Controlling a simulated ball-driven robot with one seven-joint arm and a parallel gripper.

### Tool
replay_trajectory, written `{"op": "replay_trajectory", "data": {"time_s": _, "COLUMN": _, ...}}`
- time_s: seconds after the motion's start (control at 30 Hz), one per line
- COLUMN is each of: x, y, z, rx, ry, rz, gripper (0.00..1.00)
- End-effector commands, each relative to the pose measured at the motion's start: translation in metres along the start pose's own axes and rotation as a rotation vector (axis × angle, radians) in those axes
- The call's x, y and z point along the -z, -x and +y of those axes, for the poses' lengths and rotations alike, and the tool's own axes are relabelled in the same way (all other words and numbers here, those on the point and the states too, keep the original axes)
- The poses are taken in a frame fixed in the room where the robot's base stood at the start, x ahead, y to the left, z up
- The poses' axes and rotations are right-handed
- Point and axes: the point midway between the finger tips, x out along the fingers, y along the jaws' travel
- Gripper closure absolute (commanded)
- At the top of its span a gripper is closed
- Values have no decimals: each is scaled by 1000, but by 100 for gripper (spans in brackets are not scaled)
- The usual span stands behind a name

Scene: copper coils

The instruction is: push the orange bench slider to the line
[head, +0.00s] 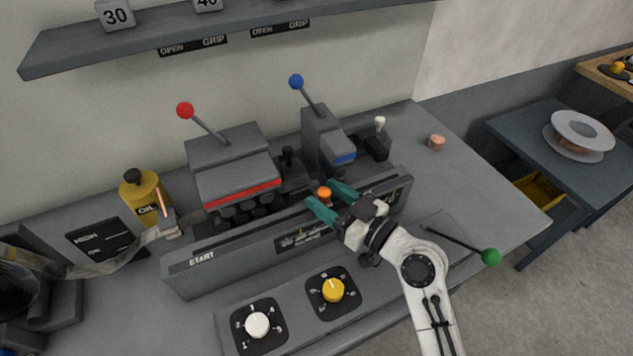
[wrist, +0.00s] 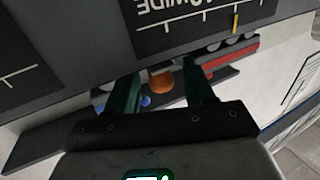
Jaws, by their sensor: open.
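The orange slider knob (head: 324,193) stands at the bench's long grey slotted housing (head: 225,262), which is marked START at its left end. My gripper (head: 322,196) is open, its two green fingers reaching to either side of the knob. In the wrist view the orange knob (wrist: 161,84) shows between the fingers of my gripper (wrist: 160,76), with gaps on both sides; I cannot tell whether either finger touches it. A short yellow mark (wrist: 235,22) shows on a dark scale plate at the top of the wrist view. My gripper hides part of the housing in the head view.
A machine with a red-knobbed lever (head: 185,110) and one with a blue-knobbed lever (head: 296,82) stand behind the housing. A white dial (head: 257,325) and a yellow dial (head: 333,290) are in front. A green-knobbed lever (head: 491,257) lies right of my arm. The bench's right end is mostly clear.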

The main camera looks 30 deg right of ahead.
Motion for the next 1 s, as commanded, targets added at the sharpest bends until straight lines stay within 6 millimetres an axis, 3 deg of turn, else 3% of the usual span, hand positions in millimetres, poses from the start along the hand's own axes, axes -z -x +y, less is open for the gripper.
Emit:
{"op": "replay_trajectory", "data": {"time_s": 0.2, "x": 1, "y": -25, "z": 0, "rx": 1, "ry": 0, "rz": 0, "gripper": 47}}
{"op": "replay_trajectory", "data": {"time_s": 0.6, "x": 0, "y": -31, "z": 0, "rx": 0, "ry": 0, "rz": 0, "gripper": 48}}
{"op": "replay_trajectory", "data": {"time_s": 1.0, "x": 0, "y": -31, "z": 0, "rx": 0, "ry": 0, "rz": 0, "gripper": 86}}
